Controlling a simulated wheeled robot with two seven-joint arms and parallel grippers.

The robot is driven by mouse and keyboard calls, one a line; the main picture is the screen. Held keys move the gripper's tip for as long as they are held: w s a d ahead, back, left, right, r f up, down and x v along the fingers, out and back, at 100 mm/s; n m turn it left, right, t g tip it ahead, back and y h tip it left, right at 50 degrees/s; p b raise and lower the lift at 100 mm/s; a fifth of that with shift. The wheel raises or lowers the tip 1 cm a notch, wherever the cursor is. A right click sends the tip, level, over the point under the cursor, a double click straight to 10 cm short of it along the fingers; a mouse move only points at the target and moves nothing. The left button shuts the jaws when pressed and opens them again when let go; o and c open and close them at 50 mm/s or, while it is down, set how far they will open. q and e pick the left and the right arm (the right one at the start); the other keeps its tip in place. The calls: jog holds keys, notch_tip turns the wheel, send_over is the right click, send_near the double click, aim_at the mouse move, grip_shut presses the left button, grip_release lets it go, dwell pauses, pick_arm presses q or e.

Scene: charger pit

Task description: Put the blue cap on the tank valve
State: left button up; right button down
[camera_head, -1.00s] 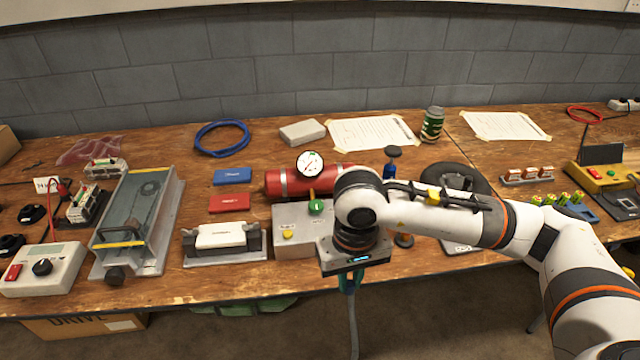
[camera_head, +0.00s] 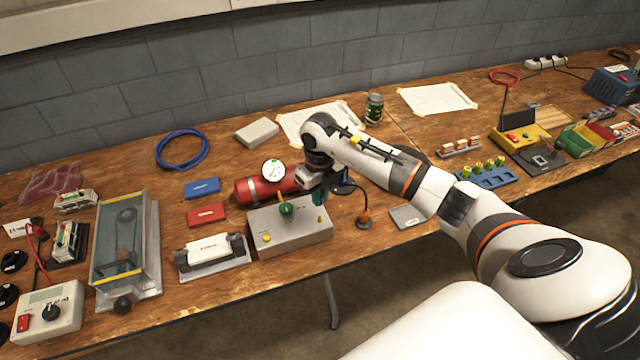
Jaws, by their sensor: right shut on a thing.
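The red tank (camera_head: 247,190) lies on the table with a round white gauge (camera_head: 273,170) above it. My right gripper (camera_head: 316,193) is at the tank's right end, behind the grey box, and hides the tank valve. It is shut, and a small teal-blue piece (camera_head: 320,194) shows at its jaws. I take this piece for the blue cap, but it is mostly hidden. I cannot tell whether it touches the valve. My left gripper is out of view.
The grey box (camera_head: 307,238) with a green knob (camera_head: 286,210) stands close in front of the gripper. An orange plug (camera_head: 364,217) stands on the table to its right. A blue cable coil (camera_head: 182,149) lies at the back left.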

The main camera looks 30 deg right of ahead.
aim_at(321, 218)
jog(key=shift+d+f, duration=0.1)
jog(key=shift+f, duration=0.25)
notch_tip(321, 218, down, 3)
jog(key=shift+r+b, duration=0.15)
jog(key=shift+b, duration=1.1)
jog(key=shift+f+b, duration=0.45)
jog(key=shift+f, duration=0.2)
jog(key=shift+f+b, duration=1.05)
jog(key=shift+f, duration=0.35)
jog(key=c, duration=1.3)
grip_release()
